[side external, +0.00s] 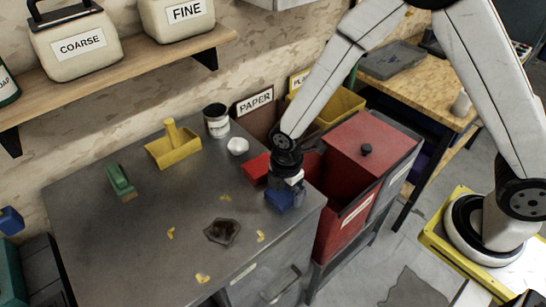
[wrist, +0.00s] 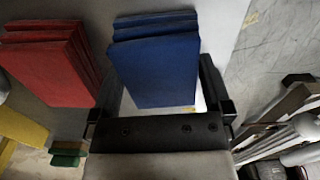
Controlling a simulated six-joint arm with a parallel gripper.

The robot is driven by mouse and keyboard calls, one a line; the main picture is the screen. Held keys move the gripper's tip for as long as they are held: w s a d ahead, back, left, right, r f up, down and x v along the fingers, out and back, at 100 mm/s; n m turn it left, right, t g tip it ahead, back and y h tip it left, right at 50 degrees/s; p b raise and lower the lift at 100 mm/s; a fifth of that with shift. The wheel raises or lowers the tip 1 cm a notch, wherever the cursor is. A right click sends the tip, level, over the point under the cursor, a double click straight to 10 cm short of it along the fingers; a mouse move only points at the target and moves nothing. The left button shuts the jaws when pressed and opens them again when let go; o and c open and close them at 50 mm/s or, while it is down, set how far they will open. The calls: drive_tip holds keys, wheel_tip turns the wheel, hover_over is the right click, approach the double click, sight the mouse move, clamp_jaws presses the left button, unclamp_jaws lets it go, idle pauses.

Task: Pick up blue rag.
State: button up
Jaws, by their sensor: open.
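The blue rag (side external: 283,199) is a folded stack on the metal bench top, near its right front corner. In the wrist view the blue rag (wrist: 158,62) fills the space ahead of and between my fingers. My gripper (side external: 290,181) is pointed down right over the rag, and it hides part of it in the side view. In the wrist view my gripper (wrist: 162,82) is open, with one finger on each side of the rag. I cannot tell whether either finger touches it.
A folded red rag (side external: 257,167) lies close beside the blue one. A white round item (side external: 238,146), a can (side external: 216,120), a yellow dustpan (side external: 173,145), a green brush (side external: 120,181) and a dark stain (side external: 222,231) are on the bench. A red bin (side external: 365,150) stands to the right.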

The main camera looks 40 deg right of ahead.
idle(0.4)
drive_tip(key=c, duration=0.9)
drive_tip(key=shift+r, duration=0.2)
drive_tip(key=shift+r, duration=0.95)
drive_tip(key=shift+s+d+r, duration=0.65)
drive_tip(key=shift+s+r, duration=1.15)
drive_tip(key=shift+s, duration=0.45)
drive_tip(key=shift+s+d+r, duration=0.65)
drive_tip(key=shift+s+r, duration=1.1)
drive_tip(key=shift+s, duration=0.45)
drive_tip(key=shift+s+d+r, duration=0.65)
drive_tip(key=shift+s+r, duration=1.15)
drive_tip(key=shift+s, duration=0.45)
